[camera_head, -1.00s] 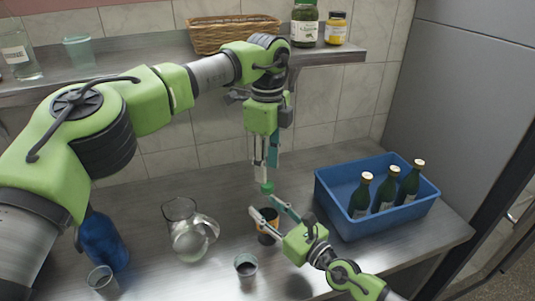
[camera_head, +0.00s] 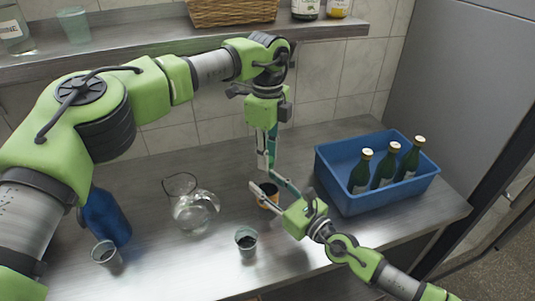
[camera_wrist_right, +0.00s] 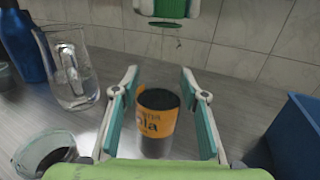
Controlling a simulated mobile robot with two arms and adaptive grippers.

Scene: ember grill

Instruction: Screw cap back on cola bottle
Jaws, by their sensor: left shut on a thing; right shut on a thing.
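The cola bottle (camera_wrist_right: 156,128), with an orange label and a dark top, stands upright between the fingers of my right gripper (camera_wrist_right: 163,115), which is shut on it. In the head view my right gripper (camera_head: 268,184) reaches it from the lower right, partly covering the bottle (camera_head: 267,204). My left gripper (camera_head: 266,167) points straight down above the bottle, shut on the green cap. Its tips show at the top of the right wrist view (camera_wrist_right: 166,12), with the cap (camera_wrist_right: 172,8) between them. The cap is apart from the bottle; I cannot make it out in the head view.
A glass jug (camera_head: 192,208), a cup (camera_head: 245,240), another cup (camera_head: 106,254) and a blue bottle (camera_head: 107,217) stand to the left. A blue crate (camera_head: 345,192) with green bottles (camera_head: 384,170) stands at the right. A shelf (camera_head: 150,53) runs behind.

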